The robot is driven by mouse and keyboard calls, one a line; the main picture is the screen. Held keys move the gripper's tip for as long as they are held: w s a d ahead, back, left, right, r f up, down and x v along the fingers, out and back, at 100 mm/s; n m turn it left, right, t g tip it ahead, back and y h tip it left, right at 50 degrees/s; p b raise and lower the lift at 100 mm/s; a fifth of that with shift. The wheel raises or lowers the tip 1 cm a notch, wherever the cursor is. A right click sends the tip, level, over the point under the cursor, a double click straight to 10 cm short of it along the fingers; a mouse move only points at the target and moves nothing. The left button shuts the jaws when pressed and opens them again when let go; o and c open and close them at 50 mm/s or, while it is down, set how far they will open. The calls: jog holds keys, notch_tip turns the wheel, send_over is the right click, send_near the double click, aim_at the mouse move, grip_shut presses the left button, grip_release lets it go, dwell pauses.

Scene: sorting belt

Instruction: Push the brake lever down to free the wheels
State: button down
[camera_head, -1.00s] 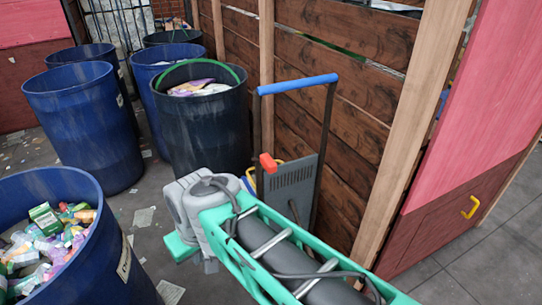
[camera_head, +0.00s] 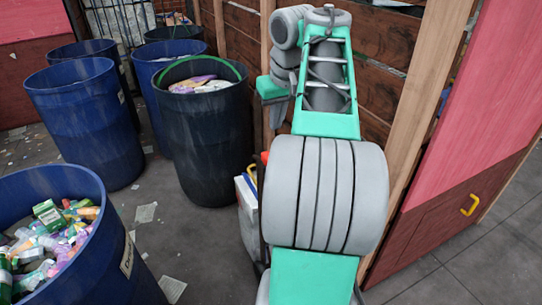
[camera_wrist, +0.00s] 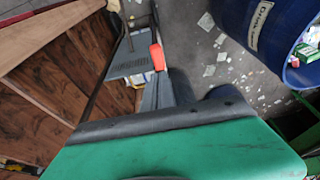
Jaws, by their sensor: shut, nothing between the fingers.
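The brake lever (camera_wrist: 157,57) has a red-orange grip and shows in the wrist view just beyond my gripper (camera_wrist: 168,88). In the head view only a small bit of red (camera_head: 265,157) shows beside my arm. The hand cart (camera_wrist: 128,62) with its grey panel stands against the wooden fence; in the head view my arm hides most of it, and only a pale edge (camera_head: 247,205) shows. My gripper is shut and empty, pointing toward the lever. I cannot tell whether it touches the lever. The wheels are hidden.
Several blue bins stand at the left, one (camera_head: 45,225) full of cartons and bottles. A dark bin (camera_head: 205,140) with a green rim stands close left of the cart. The wooden fence (camera_head: 385,100) and a pink-red panel (camera_head: 465,130) close the right. Scraps litter the floor.

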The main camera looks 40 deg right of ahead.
jog(key=b, duration=0.7)
send_near(263, 160)
jog(key=f, duration=0.1)
jog(key=s+f, duration=0.1)
jog(key=f, duration=0.1)
jog(key=shift+s+d+f, duration=0.15)
jog(key=shift+s+f, duration=0.05)
jog(key=shift+s, duration=0.1)
jog(key=shift+f, duration=0.6)
